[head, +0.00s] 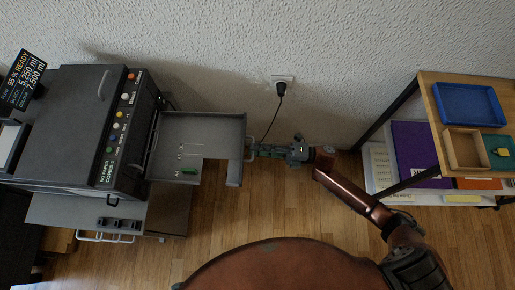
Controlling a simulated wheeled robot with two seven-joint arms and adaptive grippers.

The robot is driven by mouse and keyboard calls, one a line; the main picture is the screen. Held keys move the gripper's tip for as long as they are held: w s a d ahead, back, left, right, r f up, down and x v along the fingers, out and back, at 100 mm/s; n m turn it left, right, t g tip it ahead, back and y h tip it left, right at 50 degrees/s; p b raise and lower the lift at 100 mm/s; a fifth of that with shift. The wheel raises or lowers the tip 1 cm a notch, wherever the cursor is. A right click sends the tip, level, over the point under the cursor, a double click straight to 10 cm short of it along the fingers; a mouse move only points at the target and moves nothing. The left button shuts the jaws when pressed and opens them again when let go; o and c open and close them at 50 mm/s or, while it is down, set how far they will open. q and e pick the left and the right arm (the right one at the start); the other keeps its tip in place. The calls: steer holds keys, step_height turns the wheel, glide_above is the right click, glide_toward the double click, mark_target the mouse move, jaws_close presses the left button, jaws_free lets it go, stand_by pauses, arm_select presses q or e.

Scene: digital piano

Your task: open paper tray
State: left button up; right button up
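The paper tray (215,128) is a grey, shallow tray that stands out from the right side of the dark printer (65,115). Its floor shows, with small white marks and a green piece on it. My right gripper (252,150) is at the tray's outer right edge, where a thin handle shows. Its fingertips are small and partly hidden against that edge, so I cannot tell whether they are shut on the handle. My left gripper is not in view.
A wooden-topped shelf (436,100) with a blue tray (467,104) and a cardboard-coloured box (466,149) stands at the right. A plug and cord (281,88) are on the wall behind. Wooden floor (290,205) between printer and shelf is clear.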

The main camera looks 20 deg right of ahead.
steer(key=v, duration=1.2)
stand_by(0.3)
